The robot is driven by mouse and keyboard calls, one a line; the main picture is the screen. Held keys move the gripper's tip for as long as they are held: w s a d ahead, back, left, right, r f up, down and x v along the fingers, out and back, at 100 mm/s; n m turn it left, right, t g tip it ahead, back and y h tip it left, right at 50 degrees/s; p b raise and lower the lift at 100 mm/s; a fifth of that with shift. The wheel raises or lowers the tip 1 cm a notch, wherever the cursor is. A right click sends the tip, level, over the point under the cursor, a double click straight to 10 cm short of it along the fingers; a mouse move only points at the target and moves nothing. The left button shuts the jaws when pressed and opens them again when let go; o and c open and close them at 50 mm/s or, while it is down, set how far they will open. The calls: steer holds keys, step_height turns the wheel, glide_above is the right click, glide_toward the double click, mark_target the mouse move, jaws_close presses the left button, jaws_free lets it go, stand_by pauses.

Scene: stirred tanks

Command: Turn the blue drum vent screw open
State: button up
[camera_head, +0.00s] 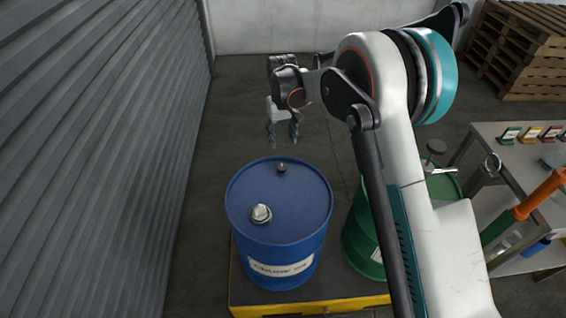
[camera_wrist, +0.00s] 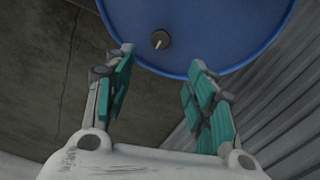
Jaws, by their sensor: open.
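The blue drum (camera_head: 279,205) stands upright on a yellow-edged pallet, with a pale label on its front. A small dark vent screw (camera_head: 282,168) sits near the far rim of its lid. The vent screw also shows in the wrist view (camera_wrist: 160,40), with a pale mark on its top. A larger silvery cap (camera_head: 261,213) sits nearer the front of the lid. My gripper (camera_head: 282,143) is above and just beyond the drum's far rim, pointing down. In the wrist view its teal-padded fingers (camera_wrist: 160,75) are spread apart with nothing between them. The screw is beyond the fingertips, untouched.
A green drum (camera_head: 362,243) stands close on the right, partly hidden by my arm. The pallet's yellow edge (camera_head: 300,304) runs along the front. A corrugated wall (camera_head: 90,150) rises on the left. A metal table (camera_head: 525,165) with tools is at right; stacked wooden pallets (camera_head: 515,50) stand behind.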

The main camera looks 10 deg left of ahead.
mark_target(282, 167)
step_height(282, 167, down, 14)
steer(key=b, duration=0.4)
steer(key=shift+r, duration=0.1)
steer(key=c, duration=1.1)
